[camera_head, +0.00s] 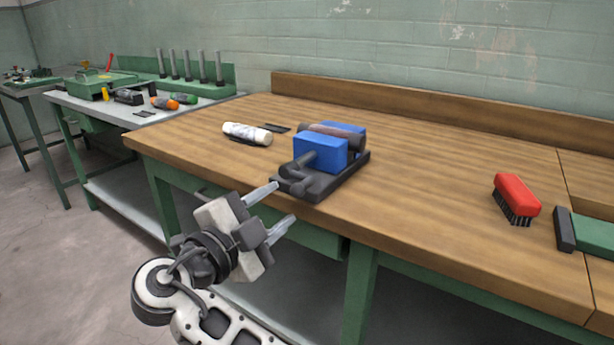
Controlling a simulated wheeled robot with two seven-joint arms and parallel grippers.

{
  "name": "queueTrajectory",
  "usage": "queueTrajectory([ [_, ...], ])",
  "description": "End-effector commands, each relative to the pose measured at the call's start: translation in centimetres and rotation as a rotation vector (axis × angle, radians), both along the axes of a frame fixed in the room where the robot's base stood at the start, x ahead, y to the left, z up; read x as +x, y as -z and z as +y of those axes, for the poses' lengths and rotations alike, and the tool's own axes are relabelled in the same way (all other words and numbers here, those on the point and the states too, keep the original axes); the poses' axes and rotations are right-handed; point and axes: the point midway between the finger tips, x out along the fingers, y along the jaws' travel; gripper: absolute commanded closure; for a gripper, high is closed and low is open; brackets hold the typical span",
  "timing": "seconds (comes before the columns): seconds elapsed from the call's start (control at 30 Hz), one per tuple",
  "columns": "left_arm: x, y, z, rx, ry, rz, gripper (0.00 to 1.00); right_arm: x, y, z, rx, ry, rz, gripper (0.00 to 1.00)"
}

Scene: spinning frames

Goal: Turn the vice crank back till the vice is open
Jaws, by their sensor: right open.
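The vice (320,155) stands near the front edge of the wooden bench, with two blue jaws on a dark base. A dark brownish cylinder (338,130) lies between the jaws; I cannot tell how tightly they grip it. The dark crank (299,184) is at the vice's front end, by the bench edge, and its exact shape is hard to make out. My right gripper (283,202) is open and empty, in front of the bench edge just short of the crank. Its upper fingertip appears close to the crank; contact is unclear. My left gripper is out of view.
The bench between vice and brush is clear. Another bench with tools stands at left.

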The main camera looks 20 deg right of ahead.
Motion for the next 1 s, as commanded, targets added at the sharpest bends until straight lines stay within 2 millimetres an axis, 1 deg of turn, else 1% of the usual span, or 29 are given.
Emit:
queueTrajectory([
  [0.03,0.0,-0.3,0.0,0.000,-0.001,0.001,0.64,0.8,-0.3,-1.0,-0.004,0.002,-0.001,0.57],
  [0.2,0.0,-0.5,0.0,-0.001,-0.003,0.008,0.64,3.0,-0.2,-4.0,-0.005,0.003,0.000,0.57],
  [0.4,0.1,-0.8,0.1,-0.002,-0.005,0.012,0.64,5.1,-0.1,-6.6,-0.004,0.002,0.002,0.57],
  [0.6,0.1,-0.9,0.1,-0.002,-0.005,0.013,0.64,6.1,0.0,-7.8,-0.001,-0.001,0.000,0.57],
  [0.9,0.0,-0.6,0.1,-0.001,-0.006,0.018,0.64,6.2,0.0,-7.9,-0.001,-0.001,0.002,0.57],
  [0.93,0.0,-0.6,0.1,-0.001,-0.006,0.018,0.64,6.2,0.0,-7.9,-0.001,-0.001,0.002,0.63],
  [0.97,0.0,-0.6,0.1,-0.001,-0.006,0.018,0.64,6.2,0.0,-7.9,-0.001,-0.001,0.002,0.71],
  [1.0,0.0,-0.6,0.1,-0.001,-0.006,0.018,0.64,6.2,0.0,-7.9,-0.001,-0.001,0.002,0.82],
])
